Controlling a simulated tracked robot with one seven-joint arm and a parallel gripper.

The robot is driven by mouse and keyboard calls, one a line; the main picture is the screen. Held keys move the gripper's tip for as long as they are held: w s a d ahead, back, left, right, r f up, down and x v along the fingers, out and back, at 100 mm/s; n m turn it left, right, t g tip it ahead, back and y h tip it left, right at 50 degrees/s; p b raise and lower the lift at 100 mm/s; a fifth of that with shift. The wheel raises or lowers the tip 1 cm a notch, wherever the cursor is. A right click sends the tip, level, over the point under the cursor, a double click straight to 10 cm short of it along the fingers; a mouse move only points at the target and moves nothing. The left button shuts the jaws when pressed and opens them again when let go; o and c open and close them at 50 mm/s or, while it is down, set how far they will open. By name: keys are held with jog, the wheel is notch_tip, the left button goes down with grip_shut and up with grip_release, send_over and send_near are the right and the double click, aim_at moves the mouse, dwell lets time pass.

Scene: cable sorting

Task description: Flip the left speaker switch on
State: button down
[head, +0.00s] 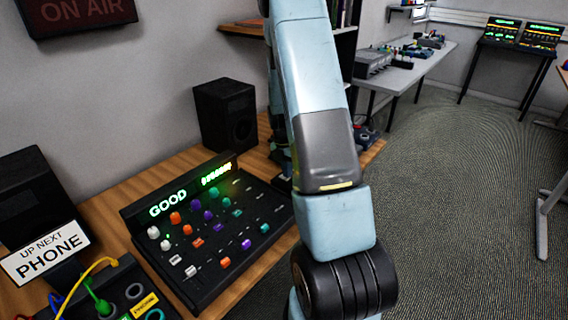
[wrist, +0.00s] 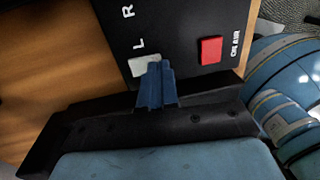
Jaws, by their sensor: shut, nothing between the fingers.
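In the wrist view, a black switch panel (wrist: 178,42) carries white letters L and R and the words ON AIR. A whitish switch (wrist: 143,63) sits beside the L, partly covered by my fingers. A red square switch (wrist: 210,50) sits beside ON AIR. My gripper (wrist: 154,66) is shut and empty, its blue fingertips over or against the whitish switch; I cannot tell whether they touch. The switch's position cannot be read. In the head view, my arm hides the gripper and most of that area.
A mixer console (head: 215,225) with coloured knobs and a lit GOOD display lies on the wooden desk (head: 130,190). A black speaker (head: 225,115) stands behind it. A PHONE sign (head: 45,255) and a cable box (head: 120,290) are at left. The floor at right is open.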

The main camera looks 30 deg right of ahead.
jog(key=shift+f, duration=0.35)
jog(key=shift+a, duration=0.1)
jog(key=shift+s, duration=0.1)
dwell(0.5)
jog(key=shift+w+a+r, duration=0.15)
jog(key=shift+w, duration=0.6)
